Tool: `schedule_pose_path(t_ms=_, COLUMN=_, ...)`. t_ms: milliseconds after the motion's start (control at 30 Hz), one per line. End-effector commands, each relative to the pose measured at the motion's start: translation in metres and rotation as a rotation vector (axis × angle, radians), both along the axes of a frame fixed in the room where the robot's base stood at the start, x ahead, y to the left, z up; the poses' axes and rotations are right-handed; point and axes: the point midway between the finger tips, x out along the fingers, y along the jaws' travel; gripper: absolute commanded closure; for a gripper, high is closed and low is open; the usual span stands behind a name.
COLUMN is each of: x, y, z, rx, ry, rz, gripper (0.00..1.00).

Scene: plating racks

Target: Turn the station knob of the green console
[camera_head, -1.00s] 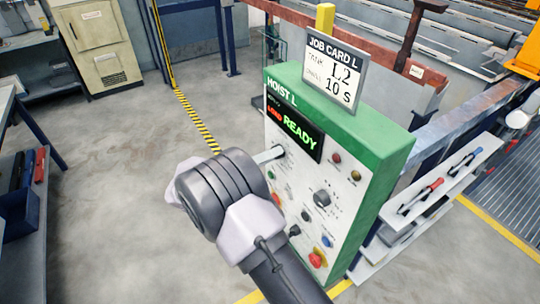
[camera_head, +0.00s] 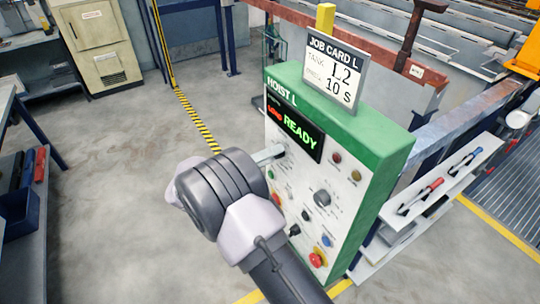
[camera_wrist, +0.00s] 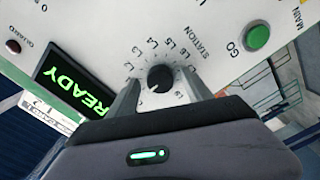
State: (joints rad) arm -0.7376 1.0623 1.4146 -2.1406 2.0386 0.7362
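The green console (camera_head: 398,142) has a white front panel with a lit green READY display (camera_head: 300,131), also in the wrist view (camera_wrist: 68,88). The station knob (camera_wrist: 160,78) is round and black, with STATION and labels such as L3, L4, L5, L6 and L9 around it. My gripper (camera_wrist: 160,76) is at the panel, its two grey fingers on either side of the knob. A gap shows between knob and fingers, so it looks open. In the head view, my gripper (camera_head: 278,152) reaches the panel's upper left; the knob there is mostly hidden.
A job card (camera_head: 336,72) reading L2 and 10 S stands on the console. A green GO button (camera_wrist: 257,37) is beside the knob. Another knob (camera_head: 322,198) and a red emergency button (camera_head: 317,258) are lower on the panel. A tool shelf (camera_head: 440,190) stands at right.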

Motion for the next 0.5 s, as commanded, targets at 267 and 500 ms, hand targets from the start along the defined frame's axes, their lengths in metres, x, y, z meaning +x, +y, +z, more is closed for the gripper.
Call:
schedule_pose_path(t_ms=267, x=-0.007, y=0.011, z=0.0, rx=0.0, ry=-0.001, rz=0.001, gripper=0.42)
schedule_pose_path(t_ms=500, x=-0.047, y=0.07, z=0.0, rx=0.001, ry=-0.001, rz=0.004, gripper=0.42)
